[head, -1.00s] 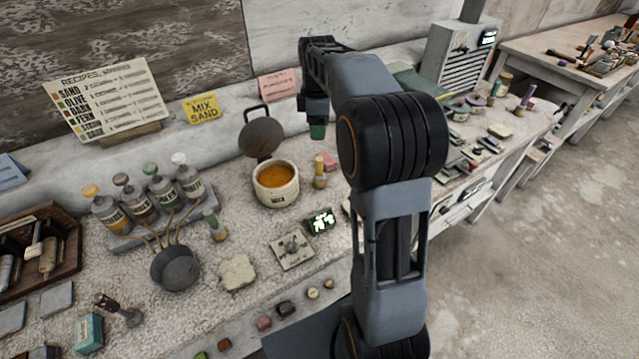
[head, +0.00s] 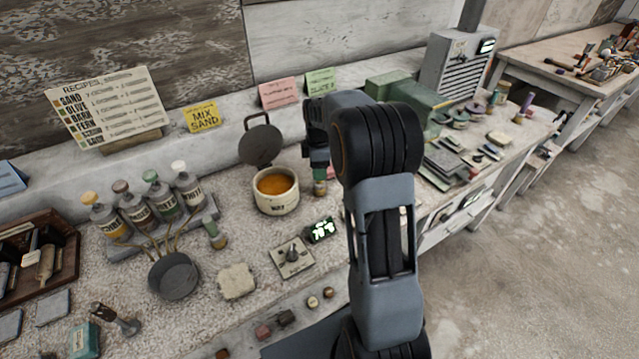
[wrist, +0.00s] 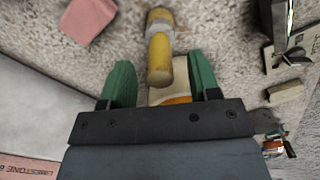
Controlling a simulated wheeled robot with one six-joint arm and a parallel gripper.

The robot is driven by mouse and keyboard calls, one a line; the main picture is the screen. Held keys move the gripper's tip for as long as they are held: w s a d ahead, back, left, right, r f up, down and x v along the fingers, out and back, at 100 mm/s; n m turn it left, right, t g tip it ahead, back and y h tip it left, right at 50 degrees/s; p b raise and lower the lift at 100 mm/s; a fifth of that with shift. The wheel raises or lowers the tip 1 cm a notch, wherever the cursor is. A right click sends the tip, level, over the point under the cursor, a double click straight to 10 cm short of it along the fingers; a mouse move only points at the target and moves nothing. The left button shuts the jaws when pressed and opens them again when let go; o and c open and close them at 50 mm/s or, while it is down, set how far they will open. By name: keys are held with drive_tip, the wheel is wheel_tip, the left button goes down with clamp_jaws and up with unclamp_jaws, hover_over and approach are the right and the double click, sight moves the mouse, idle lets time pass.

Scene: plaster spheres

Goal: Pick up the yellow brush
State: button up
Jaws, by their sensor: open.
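The yellow brush (wrist: 159,58) stands on the speckled bench top, its near end between the two green fingers in the wrist view. In the head view only its lower part (head: 320,188) shows, right of the pot, with the rest hidden by the fingers. My gripper (wrist: 161,80) is open, with a gap between each finger and the brush. In the head view my gripper (head: 319,172) is directly above the brush, pointing down.
The white pot (head: 276,202) of orange stuff, with its dark lid raised, is close on the left. A pink block (wrist: 88,20) lies near the brush. A small lit display (head: 321,230) and a knob plate (head: 292,257) are in front.

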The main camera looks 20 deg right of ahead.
drive_tip(key=shift+f, duration=1.15)
drive_tip(key=shift+c, duration=0.2)
drive_tip(key=c, duration=1)
drive_tip(key=shift+r, duration=0.1)
drive_tip(key=shift+r, duration=0.6)
drive_tip(key=s+r, duration=0.4)
drive_tip(key=s+a+r+b, duration=0.1)
drive_tip(key=s+r, duration=0.2)
drive_tip(key=s, duration=0.2)
drive_tip(key=s+a+r+b, duration=0.1)
drive_tip(key=s+r, duration=0.3)
drive_tip(key=s, duration=0.1)
drive_tip(key=shift+r, duration=0.35)
